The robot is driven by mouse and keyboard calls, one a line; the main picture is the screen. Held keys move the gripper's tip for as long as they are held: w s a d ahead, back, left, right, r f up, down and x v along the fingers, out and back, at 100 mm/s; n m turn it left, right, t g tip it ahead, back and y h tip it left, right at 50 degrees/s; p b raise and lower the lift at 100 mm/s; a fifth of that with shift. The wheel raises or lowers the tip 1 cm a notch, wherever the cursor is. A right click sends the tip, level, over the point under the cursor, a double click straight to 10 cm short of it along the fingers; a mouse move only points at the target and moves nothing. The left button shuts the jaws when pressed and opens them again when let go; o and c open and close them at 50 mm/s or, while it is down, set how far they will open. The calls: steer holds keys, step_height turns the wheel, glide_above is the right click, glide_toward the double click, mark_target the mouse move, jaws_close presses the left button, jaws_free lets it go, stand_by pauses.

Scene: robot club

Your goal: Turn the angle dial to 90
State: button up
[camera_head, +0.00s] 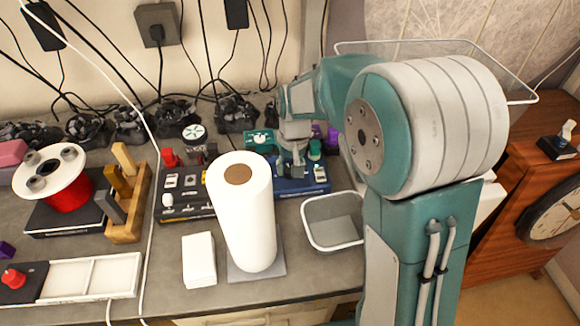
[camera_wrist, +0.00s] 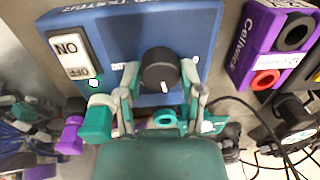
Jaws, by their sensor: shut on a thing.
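The angle dial is a round black knob (camera_wrist: 158,68) with a short white mark, on a blue tester box (camera_wrist: 108,25) in the wrist view. The mark points toward the bottom of that view, slightly right. My gripper (camera_wrist: 161,90) has one finger on each side of the knob and is shut on it. A white ON/OFF rocker switch (camera_wrist: 70,55) sits left of the dial. Labels beside the dial are partly hidden by my fingers, so I cannot read its angle. In the head view my gripper (camera_head: 292,168) reaches down over the blue box (camera_head: 312,187); the dial is hidden there.
A white paper roll (camera_head: 244,215) stands in front of the box, with a grey bin (camera_head: 333,222) to its right. A dark switch panel (camera_head: 180,208) lies left of the roll. A purple device (camera_wrist: 258,45) is beside the tester. Cables hang behind.

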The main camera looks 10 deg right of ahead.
steer(key=shift+s+f+m, duration=0.1)
steer(key=shift+m, duration=0.9)
steer(key=o, duration=1.2)
steer(key=shift+c, duration=0.2)
steer(key=shift+r, duration=0.35)
step_height(320, 180, up, 11)
steer(key=shift+d, duration=0.25)
